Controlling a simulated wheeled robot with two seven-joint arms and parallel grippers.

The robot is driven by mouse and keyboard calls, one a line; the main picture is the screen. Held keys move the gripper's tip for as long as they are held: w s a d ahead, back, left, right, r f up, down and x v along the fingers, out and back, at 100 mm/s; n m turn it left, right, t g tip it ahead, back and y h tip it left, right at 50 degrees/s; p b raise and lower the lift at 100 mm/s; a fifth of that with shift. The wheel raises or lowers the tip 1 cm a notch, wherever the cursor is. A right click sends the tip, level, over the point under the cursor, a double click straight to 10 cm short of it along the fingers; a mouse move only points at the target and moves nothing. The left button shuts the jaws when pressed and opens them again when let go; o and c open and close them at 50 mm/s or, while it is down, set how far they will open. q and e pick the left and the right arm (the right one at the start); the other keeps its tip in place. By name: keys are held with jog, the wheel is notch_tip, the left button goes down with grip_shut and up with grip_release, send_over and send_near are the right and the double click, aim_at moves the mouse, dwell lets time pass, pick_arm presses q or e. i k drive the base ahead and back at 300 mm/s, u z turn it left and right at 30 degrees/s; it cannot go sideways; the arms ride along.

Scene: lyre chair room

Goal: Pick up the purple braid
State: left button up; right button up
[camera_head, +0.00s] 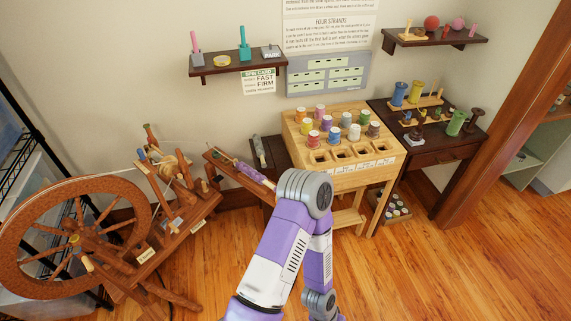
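A slim purple piece, which looks like the purple braid (250,172), lies along a narrow dark wooden board (222,162) between the spinning wheel and the spool stand. Its details are too small to make out. One of my arms, purple and white with a grey joint, rises from the bottom middle and bends back down. Its grey joint is close to the board's right end in the picture. Neither of my grippers shows in the head view.
A spinning wheel (76,240) stands at left. A light wooden stand (372,165) with several thread spools is in the middle. A dark table (432,158) with spools is at right. Wall shelves (238,67) hang behind. The wooden floor (430,280) at lower right is clear.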

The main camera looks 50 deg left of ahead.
aim_at(257, 177)
jog(key=u, duration=0.45)
jog(key=i, duration=1)
jog(key=u, duration=0.85)
